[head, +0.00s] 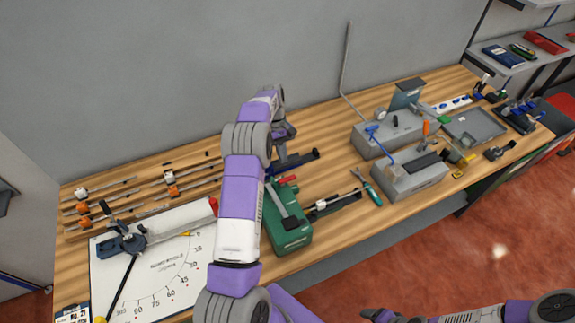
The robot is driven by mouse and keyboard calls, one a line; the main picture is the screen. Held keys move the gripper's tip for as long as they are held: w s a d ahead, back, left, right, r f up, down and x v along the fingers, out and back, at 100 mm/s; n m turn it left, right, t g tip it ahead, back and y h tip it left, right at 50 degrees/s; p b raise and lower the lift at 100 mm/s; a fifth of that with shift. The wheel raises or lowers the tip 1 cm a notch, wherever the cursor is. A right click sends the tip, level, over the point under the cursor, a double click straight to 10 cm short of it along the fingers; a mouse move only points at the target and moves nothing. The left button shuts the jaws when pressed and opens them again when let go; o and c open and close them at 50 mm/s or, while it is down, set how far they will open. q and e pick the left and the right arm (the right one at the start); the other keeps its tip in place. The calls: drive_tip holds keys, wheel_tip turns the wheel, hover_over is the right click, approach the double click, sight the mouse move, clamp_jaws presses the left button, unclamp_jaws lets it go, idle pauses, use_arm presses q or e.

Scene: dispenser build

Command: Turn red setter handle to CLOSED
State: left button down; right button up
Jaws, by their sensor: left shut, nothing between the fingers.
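My left arm reaches up across the bench, and its dark left gripper (282,152) is shut and empty above the back of the bench, behind a green machine (291,233). A small red part (213,207) shows just left of my arm at the board's upper right corner. Another small red part (286,180) shows at the back of the green machine, just below the gripper. I cannot tell which is the setter handle, and no CLOSED mark is readable. My right gripper (378,316) is at the bottom edge, off the bench, too cut off to judge.
A white board with an angle scale (165,270) and a blue clamp tool (124,243) lies at the left. Several rails (170,190) lie behind it. Grey boxes (408,175) and a tray (474,125) stand to the right. A green-handled tool (370,190) lies between.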

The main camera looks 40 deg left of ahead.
sight(287, 181)
use_arm(q)
drive_tip(key=shift+s+d+f+p, duration=0.1)
drive_tip(key=shift+s+d, duration=0.25)
drive_tip(key=shift+d, duration=0.3)
drive_tip(key=shift+s+d+f+p, duration=0.15)
drive_tip(key=shift+s+d, duration=0.15)
drive_tip(key=shift+d, duration=0.3)
drive_tip(key=shift+s+d+f+p, duration=0.1)
drive_tip(key=shift+s+d, duration=0.25)
drive_tip(key=shift+d, duration=0.3)
